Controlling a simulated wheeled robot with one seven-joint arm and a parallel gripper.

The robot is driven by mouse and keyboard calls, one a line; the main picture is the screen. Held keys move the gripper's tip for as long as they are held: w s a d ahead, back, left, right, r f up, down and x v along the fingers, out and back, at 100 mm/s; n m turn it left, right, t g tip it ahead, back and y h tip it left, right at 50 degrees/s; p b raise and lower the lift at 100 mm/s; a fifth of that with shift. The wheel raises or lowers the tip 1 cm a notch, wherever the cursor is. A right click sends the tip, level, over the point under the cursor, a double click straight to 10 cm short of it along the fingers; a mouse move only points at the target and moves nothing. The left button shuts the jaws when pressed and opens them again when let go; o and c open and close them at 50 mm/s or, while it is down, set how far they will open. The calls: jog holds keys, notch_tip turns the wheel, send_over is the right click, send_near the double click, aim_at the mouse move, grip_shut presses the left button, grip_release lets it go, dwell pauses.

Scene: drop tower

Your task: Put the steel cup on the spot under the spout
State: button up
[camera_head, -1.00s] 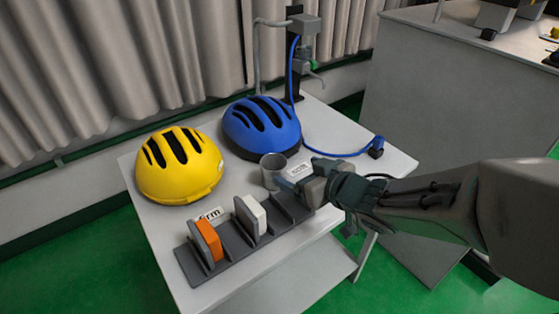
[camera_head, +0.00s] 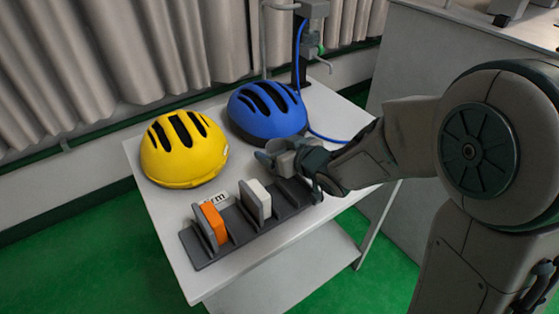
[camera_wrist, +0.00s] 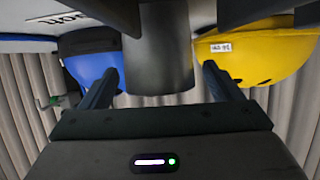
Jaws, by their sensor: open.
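The steel cup (camera_wrist: 160,55) is a plain grey cylinder in the wrist view, between the two fingers of my gripper (camera_wrist: 160,82). A gap shows on each side of it, and the fingers are open. In the head view my gripper (camera_head: 270,153) is low over the table's right half, beside the blue helmet, and hides most of the cup. The spout (camera_head: 325,63) sticks out from a grey fixture on a dark post at the table's back edge. The spot under it cannot be made out.
A blue helmet (camera_head: 266,110) stands between my gripper and the back edge. A yellow helmet (camera_head: 183,150) is to its left. A dark slotted rack (camera_head: 225,250) with orange and white blocks lies in front. A blue hose (camera_head: 325,137) runs on the table's right.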

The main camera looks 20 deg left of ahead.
jog(key=shift+w+a+f, duration=0.1)
jog(key=shift+w+a, duration=0.05)
jog(key=c, duration=1.2)
